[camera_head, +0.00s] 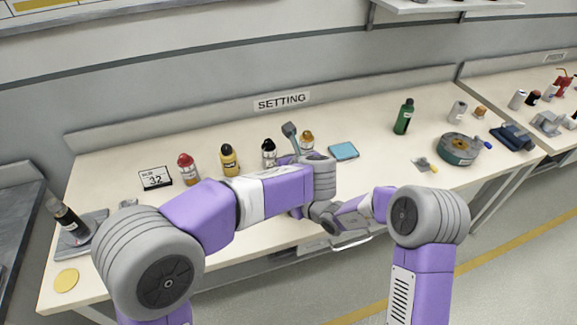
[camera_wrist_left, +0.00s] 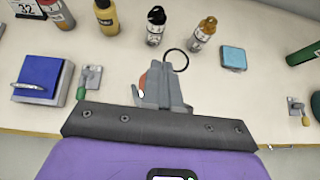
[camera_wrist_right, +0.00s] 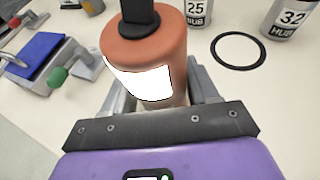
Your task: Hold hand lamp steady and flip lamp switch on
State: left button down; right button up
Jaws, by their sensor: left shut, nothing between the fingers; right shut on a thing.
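The hand lamp, in the right wrist view, is a reddish-brown cylinder (camera_wrist_right: 150,50) with a black top and a blank white patch on its near side. My right gripper (camera_wrist_right: 155,88) is shut on it, one finger at each side. In the left wrist view my left gripper (camera_wrist_left: 162,72) is shut and empty. A small orange patch shows just left of its fingers; I cannot tell if it is the lamp. In the head view my arms cover both grippers and the lamp. I cannot make out a switch.
Red (camera_head: 188,168), yellow (camera_head: 229,160) and other small bottles stand behind my left arm, with a card marked 32 (camera_head: 155,178). A black ring (camera_wrist_right: 238,50) and a blue box (camera_wrist_left: 40,80) lie nearby. A green bottle (camera_head: 404,117) and a round tin (camera_head: 459,149) stand right.

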pick_arm(q)
jog(key=r, duration=0.1)
jog(key=s+r, duration=0.1)
jog(key=r, duration=0.3)
jog(key=shift+s+d, duration=0.2)
jog(key=shift+s, duration=0.2)
pick_arm(e)
jog(key=o, duration=1.3)
